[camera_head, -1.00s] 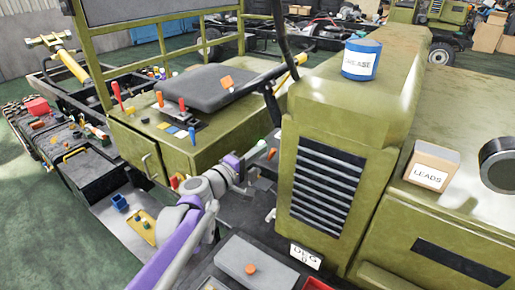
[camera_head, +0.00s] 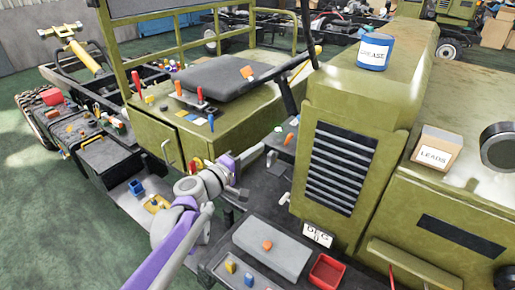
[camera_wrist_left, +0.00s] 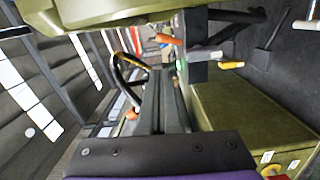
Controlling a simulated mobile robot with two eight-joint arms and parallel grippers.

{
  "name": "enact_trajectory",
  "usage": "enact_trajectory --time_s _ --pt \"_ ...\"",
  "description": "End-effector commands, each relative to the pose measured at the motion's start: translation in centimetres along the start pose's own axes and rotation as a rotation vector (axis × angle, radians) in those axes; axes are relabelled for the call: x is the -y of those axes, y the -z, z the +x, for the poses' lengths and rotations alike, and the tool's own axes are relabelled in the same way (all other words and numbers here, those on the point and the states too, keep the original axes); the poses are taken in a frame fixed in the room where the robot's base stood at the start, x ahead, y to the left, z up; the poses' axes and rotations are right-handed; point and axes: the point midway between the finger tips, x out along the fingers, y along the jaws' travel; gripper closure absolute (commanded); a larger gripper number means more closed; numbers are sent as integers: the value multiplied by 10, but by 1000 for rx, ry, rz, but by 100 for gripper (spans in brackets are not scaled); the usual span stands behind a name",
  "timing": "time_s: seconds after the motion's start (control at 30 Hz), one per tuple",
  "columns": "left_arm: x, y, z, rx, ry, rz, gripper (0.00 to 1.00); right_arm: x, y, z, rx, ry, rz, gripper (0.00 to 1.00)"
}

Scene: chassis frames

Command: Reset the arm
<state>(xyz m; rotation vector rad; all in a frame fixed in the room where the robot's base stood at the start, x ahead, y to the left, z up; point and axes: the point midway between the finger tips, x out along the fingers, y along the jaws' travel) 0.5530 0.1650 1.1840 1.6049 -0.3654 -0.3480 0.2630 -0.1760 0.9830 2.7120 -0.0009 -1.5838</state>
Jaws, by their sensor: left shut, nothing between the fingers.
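My left arm, purple and grey, comes in from the bottom left in the head view. My left gripper (camera_head: 241,193) is small and dark there, low in the gap between the olive seat box and the radiator grille. Its exact outline blends with the dark floor. In the left wrist view, the dark fingers of my left gripper (camera_wrist_left: 165,100) are together with nothing held between them. My right gripper does not show.
The olive seat box (camera_head: 152,130) is left of my gripper, the slatted radiator grille (camera_head: 340,168) right. The steering wheel (camera_wrist_left: 118,75) shows ahead in the wrist view.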

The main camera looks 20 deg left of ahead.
Motion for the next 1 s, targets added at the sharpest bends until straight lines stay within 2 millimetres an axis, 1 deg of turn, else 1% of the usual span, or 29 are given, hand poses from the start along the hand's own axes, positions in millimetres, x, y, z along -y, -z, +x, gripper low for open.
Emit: enact_trajectory --time_s 0.47,0.57,0.67,0.77,0.8,0.87,0.9,0.97,1.0 --pt "0 0 -1 0 0 0 100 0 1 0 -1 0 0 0" --pt "2 -6 -3 11 14 16 100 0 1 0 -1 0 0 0" --pt "10 -27 -12 55 72 80 100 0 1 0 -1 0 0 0" --pt "29 -64 -32 136 185 205 100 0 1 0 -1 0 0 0" --pt "40 -80 -44 175 241 266 100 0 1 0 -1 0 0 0" --pt "60 -102 -65 233 333 363 100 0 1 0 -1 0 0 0" --pt "73 -114 -80 269 395 427 100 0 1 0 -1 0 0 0" --pt "94 -128 -105 322 489 525 100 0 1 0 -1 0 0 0" --pt "108 -135 -123 353 553 590 100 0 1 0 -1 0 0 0"
